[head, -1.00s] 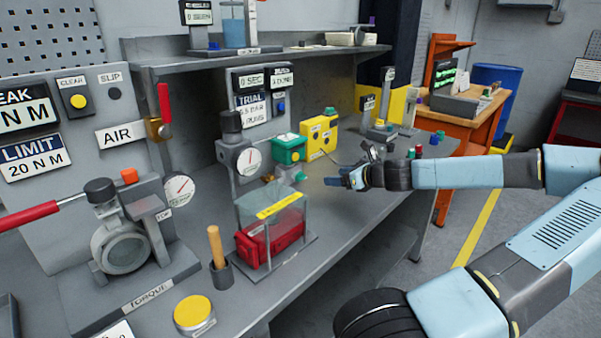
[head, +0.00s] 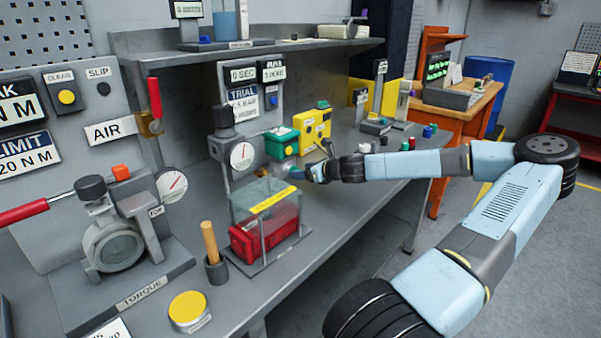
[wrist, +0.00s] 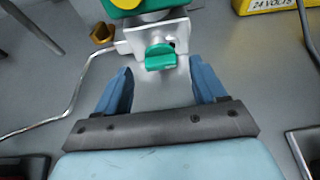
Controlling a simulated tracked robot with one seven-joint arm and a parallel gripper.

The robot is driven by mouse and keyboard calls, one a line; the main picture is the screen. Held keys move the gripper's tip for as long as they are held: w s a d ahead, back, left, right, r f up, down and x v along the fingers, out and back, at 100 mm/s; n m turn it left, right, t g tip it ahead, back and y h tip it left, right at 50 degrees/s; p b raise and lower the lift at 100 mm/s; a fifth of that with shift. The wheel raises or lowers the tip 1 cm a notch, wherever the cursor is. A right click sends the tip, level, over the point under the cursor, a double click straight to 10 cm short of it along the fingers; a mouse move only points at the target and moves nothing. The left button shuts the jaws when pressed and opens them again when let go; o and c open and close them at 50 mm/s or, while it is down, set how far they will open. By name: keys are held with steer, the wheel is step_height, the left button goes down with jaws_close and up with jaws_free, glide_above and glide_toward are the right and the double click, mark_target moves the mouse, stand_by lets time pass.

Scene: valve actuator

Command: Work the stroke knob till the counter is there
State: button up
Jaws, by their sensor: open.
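A teal-green knob (wrist: 160,56) sits on a light metal bracket (wrist: 166,27) below a green box with a yellow top (wrist: 139,4) in the wrist view. My gripper (wrist: 160,80) is open. Its blue fingers stand on either side just short of the knob, with a gap to each. In the head view my gripper (head: 307,173) is beside the knob, to the right of the green box (head: 281,142). Two small displays, one reading 0 SEC (head: 243,75) and another (head: 273,70) too small to read surely, are on the panel behind.
A clear-walled tank with a red block (head: 265,237) stands in front. Small coloured pieces (head: 427,132) lie to the right on the bench.

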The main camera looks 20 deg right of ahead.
steer(key=shift+x, duration=0.95)
steer(key=shift+c, duration=0.3)
